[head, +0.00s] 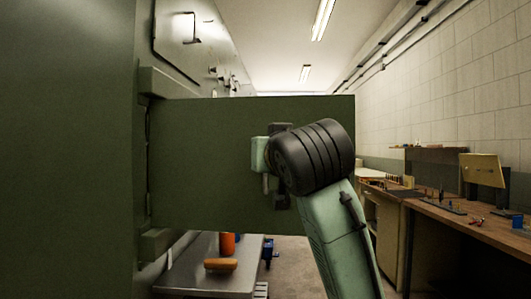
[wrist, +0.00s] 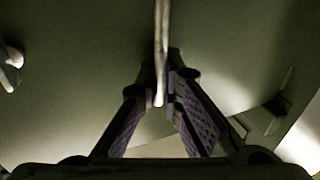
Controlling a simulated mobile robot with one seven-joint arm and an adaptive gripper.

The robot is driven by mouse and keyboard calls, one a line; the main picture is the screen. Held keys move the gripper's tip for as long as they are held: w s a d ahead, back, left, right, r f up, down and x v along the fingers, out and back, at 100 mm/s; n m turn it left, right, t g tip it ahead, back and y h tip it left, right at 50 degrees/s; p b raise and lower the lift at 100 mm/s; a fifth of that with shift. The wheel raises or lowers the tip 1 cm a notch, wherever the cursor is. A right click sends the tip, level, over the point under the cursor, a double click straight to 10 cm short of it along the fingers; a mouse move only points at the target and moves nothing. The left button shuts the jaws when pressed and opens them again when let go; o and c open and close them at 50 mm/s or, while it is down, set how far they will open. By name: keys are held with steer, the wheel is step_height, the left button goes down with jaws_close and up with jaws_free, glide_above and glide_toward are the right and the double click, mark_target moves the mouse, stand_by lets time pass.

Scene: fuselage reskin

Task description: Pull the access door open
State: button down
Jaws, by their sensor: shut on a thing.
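The green access door (head: 210,165) stands out from the fuselage side in the head view, hinged along its left edge and swung well open across the aisle. My gripper (head: 268,160) is at the right part of the door's face, mostly hidden behind my wrist. In the wrist view my gripper (wrist: 163,88) is shut on the slim light bar of the door handle (wrist: 161,40), with a finger on each side. The door's face fills most of the background there.
The fuselage wall (head: 70,150) fills the left side. A grey cart (head: 205,278) with an orange cup (head: 227,243) and an orange-brown item (head: 221,264) stands below the door. A wooden workbench (head: 450,222) with small tools lines the right wall.

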steer(key=shift+d, duration=0.2)
steer(key=c, duration=1.9)
jaws_free()
steer(key=shift+d, duration=0.1)
steer(key=shift+o, duration=0.9)
steer(key=s+d, duration=0.1)
steer(key=s, duration=1.1)
steer(key=shift+d, duration=0.1)
